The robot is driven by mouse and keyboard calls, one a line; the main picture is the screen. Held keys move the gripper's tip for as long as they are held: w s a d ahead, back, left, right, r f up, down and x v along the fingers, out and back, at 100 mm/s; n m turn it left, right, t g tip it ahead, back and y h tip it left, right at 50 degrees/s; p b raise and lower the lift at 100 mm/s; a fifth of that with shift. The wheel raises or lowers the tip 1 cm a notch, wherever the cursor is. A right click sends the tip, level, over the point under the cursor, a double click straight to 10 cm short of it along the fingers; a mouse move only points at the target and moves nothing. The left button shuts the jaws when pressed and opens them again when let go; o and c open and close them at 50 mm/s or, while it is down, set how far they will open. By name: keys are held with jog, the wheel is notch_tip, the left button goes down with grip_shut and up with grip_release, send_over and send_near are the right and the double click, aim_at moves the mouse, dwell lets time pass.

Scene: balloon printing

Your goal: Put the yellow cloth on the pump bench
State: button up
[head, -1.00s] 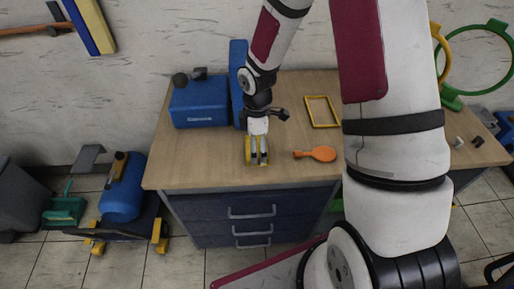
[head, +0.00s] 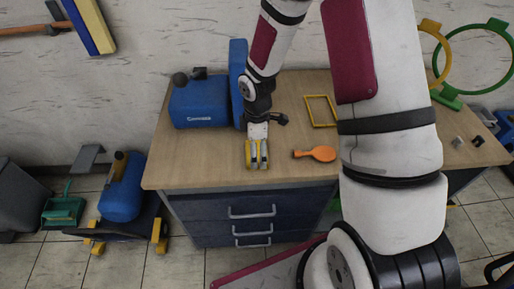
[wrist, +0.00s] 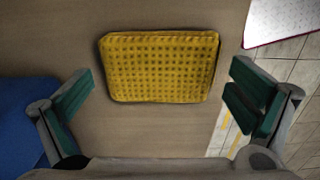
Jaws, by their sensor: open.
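The yellow cloth (wrist: 160,67) is a flat, woven-looking rectangle lying on the wooden bench top (wrist: 135,130) in the wrist view. In the head view the gripper largely hides it, and I cannot separate it clearly from the yellow at the fingers. My gripper (head: 257,165) points down over the front part of the wooden bench (head: 200,172). Its green-padded fingers are open, one on each side of the cloth with gaps between. Nothing is held. A blue pump-like box (head: 200,103) stands at the back left of this bench.
The bench's front edge is close by. A blue tank (head: 123,190) and a green dustpan (head: 63,210) are on the left.

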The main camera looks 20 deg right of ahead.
jog(key=s+d+r+m+t+h+p, duration=0.1)
jog(key=s+r+m, duration=0.3)
jog(key=r, duration=0.9)
jog(key=s+r+m+t+h, duration=0.1)
jog(key=s+r+m, duration=0.3)
jog(key=r, duration=1)
jog(key=s+r+m+y, duration=0.1)
jog(key=s+r+m, duration=0.2)
jog(key=s, duration=0.5)
jog(key=s+a+r+m+t+y, duration=0.1)
jog(key=s+r+m, duration=0.2)
jog(key=s, duration=0.5)
jog(key=shift+s+a+r+t, duration=0.15)
jog(key=shift+s+a+t, duration=0.05)
jog(key=shift+s+t, duration=0.1)
